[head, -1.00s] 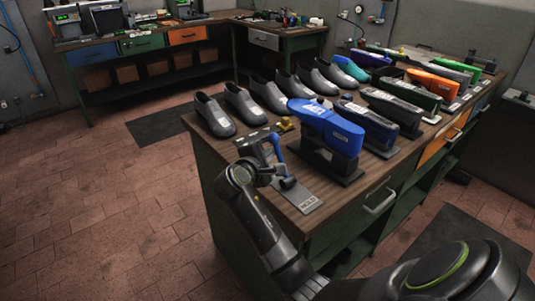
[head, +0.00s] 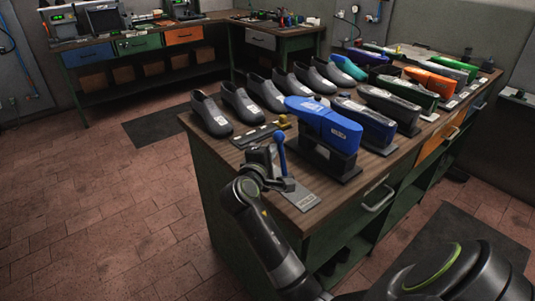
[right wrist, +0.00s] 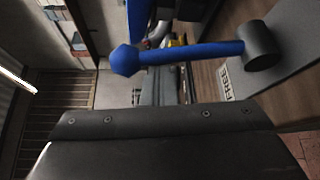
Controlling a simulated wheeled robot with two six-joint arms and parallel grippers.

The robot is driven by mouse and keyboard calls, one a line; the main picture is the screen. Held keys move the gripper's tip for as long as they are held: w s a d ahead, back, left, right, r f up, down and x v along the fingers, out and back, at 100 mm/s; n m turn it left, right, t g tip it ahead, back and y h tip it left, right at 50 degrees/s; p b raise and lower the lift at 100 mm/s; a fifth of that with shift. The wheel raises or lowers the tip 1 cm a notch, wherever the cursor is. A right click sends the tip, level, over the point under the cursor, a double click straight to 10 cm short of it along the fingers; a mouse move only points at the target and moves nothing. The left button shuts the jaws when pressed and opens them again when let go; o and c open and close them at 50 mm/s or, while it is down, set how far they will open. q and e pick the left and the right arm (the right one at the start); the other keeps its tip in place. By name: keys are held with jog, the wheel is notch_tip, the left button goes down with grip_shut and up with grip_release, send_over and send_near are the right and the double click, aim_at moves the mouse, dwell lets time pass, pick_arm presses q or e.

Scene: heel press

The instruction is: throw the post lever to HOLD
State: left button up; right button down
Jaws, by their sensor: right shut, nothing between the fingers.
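The post lever (head: 281,152) is a blue handle with a rounded knob, standing up from a dark pivot on a grey plate (head: 302,193) at the bench's near corner. It leans up and away from the plate's near end, where a label sits, too small to read now. In the right wrist view the lever (right wrist: 190,52) runs across the top to its black pivot (right wrist: 260,45), with a FREE label (right wrist: 228,84) below. My right gripper (head: 263,157) is shut and empty, close beside the lever on its left; contact cannot be told. My left gripper is out of view.
A blue shoe last (head: 325,122) on a black stand is right of the lever. Several grey shoes (head: 240,103) line the bench behind, and more coloured lasts (head: 432,82) stand further right. The tiled floor (head: 110,220) left of the bench is open.

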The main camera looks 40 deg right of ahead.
jog(key=s+m+t+h+b, duration=0.1)
jog(key=s+m+h+b, duration=0.3)
jog(key=s+m+b, duration=0.3)
jog(key=m+b, duration=0.1)
jog(key=b, duration=0.4)
jog(key=shift+s+d+f, duration=0.15)
jog(key=shift+d+f, duration=0.15)
jog(key=shift+f, duration=0.05)
jog(key=shift+r, duration=0.15)
